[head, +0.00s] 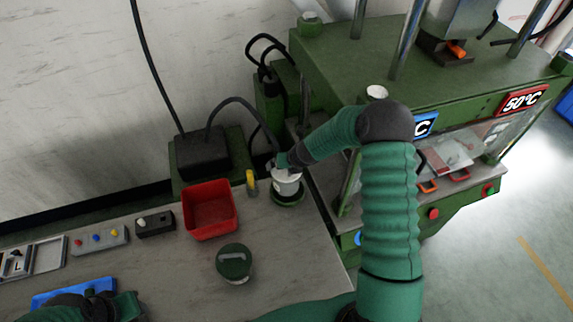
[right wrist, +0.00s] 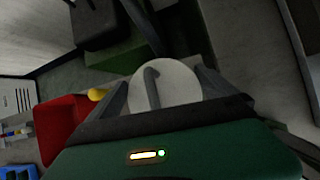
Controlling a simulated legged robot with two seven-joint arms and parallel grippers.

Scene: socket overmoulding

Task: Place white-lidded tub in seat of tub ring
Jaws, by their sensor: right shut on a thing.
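The white-lidded tub (head: 287,186) stands upright near the table's back right edge, its round white lid (right wrist: 168,92) large in the right wrist view. The dark green tub ring (head: 287,201) shows around and below the tub's base; I cannot tell if the tub rests fully in its seat. My right gripper (head: 284,168) is shut on the tub near its lid, with a finger on either side in the right wrist view (right wrist: 167,86). My left gripper (head: 88,307) is low at the left, by a blue tray; its fingers are not clear.
A red bin (head: 184,213) and a yellow object (head: 251,182) stand left of the ring. A dark green round-topped container (head: 234,262) stands in front. The green press (head: 345,65) rises close on the right. A black box (head: 203,152) with cables stands behind.

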